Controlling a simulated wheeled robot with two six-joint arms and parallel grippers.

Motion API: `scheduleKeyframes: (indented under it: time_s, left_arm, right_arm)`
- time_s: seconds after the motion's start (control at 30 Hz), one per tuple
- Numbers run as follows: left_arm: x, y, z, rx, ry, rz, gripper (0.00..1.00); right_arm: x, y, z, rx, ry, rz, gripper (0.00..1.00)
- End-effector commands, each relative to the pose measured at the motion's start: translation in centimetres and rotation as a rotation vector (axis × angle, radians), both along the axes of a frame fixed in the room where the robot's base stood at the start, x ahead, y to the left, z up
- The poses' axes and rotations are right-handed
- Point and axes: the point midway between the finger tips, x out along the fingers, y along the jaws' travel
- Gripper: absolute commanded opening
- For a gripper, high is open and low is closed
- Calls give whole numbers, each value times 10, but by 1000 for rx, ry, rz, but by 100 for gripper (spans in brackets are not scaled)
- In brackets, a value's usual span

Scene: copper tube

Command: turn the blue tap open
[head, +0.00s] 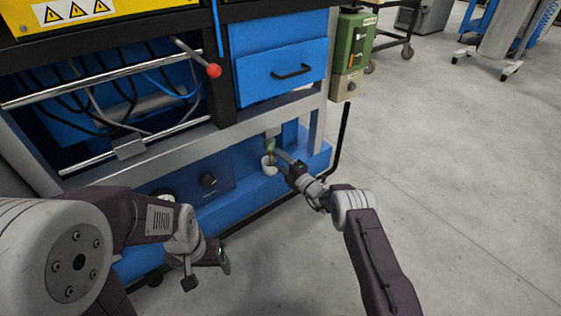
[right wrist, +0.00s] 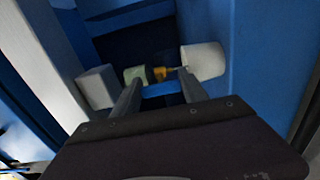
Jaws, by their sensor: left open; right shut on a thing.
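The blue tap handle (right wrist: 162,89) shows between the two fingers of my right gripper (right wrist: 158,82) in the right wrist view, and the gripper is shut on it. A yellow brass-coloured tap body (right wrist: 160,73) sits just beyond the handle. In the head view my right gripper (head: 281,160) reaches the tap spot under the bench frame; the handle is too small and covered to make out there. A white cup-like part (head: 268,168) is beside the fingertips; a white cylinder (right wrist: 203,60) shows right of the tap in the wrist view. My left gripper (head: 208,268) is open and empty, low at the left.
The grey bench frame (head: 190,143) and blue lower ledge (head: 240,190) surround the tap. A blue drawer (head: 280,72), a red-knobbed lever (head: 213,70) and a green box (head: 352,50) are above. Clear floor (head: 450,170) lies to the right.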

Motion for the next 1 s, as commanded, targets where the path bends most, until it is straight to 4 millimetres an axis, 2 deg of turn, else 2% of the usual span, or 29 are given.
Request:
scheduleKeyframes:
  time_s: [0.03,0.07,0.13,0.47,0.57,0.7,0.9,1.0]
  left_arm:
    - [0,0,0,0,0,0,80]
    - [0,0,0,0,0,0,80]
    - [0,0,0,0,0,0,80]
    - [0,0,4,0,0,0,80]
    - [0,0,21,0,0,0,80]
    - [0,0,49,0,0,0,80]
    - [0,0,66,0,0,0,80]
    - [0,0,68,0,0,0,80]
  right_arm:
    - [-1,1,-3,-1,5,2,10]
    - [-1,1,-3,-1,5,2,54]
    - [-1,0,-2,-2,5,2,73]
    - [-2,-1,1,0,2,0,73]
    - [-13,-11,6,-1,7,-2,73]
    - [-40,-29,8,0,9,-2,73]
    - [-68,-49,2,-1,7,-1,73]
    - [-74,-53,0,-1,3,1,73]
